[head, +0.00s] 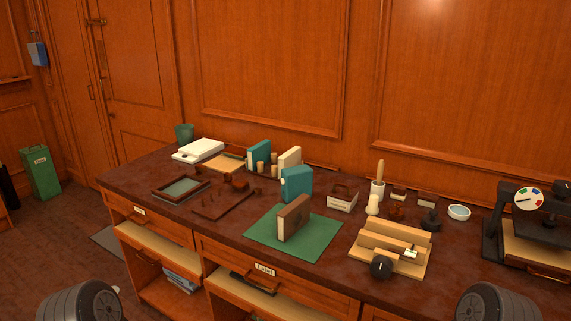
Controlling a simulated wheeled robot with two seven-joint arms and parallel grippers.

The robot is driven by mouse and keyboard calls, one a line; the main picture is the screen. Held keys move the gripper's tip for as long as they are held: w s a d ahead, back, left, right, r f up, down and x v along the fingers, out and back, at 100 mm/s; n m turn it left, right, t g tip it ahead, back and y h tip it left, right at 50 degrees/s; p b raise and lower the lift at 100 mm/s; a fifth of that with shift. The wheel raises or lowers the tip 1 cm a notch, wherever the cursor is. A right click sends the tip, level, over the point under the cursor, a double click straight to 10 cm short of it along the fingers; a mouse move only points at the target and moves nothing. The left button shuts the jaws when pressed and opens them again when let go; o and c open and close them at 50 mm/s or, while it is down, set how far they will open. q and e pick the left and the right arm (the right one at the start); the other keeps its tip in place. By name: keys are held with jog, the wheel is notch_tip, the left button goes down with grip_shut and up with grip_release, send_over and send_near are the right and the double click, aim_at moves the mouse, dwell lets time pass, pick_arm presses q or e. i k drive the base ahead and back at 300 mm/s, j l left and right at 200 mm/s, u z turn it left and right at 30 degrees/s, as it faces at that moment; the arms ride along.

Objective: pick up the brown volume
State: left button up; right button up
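The brown volume (297,219) stands upright on a green mat (322,237) near the front of the dark worktop. Its brown cover faces right and its pale page edges show on the left. A teal book (298,184) stands close behind it. Neither of my grippers shows in the head view. Only rounded grey parts of my arms show at the bottom left and bottom right corners, well apart from the volume.
A wooden jig with a black knob (381,266) stands right of the mat, and a black press (528,215) stands at far right. A dark wooden board (222,204) lies left. Drawers, one labelled (264,269), and open shelves are below the worktop. Panelled wall rises behind.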

aim_at(293, 217)
jog(key=i+j, duration=0.95)
jog(key=j+z, duration=0.1)
jog(key=z, duration=1.15)
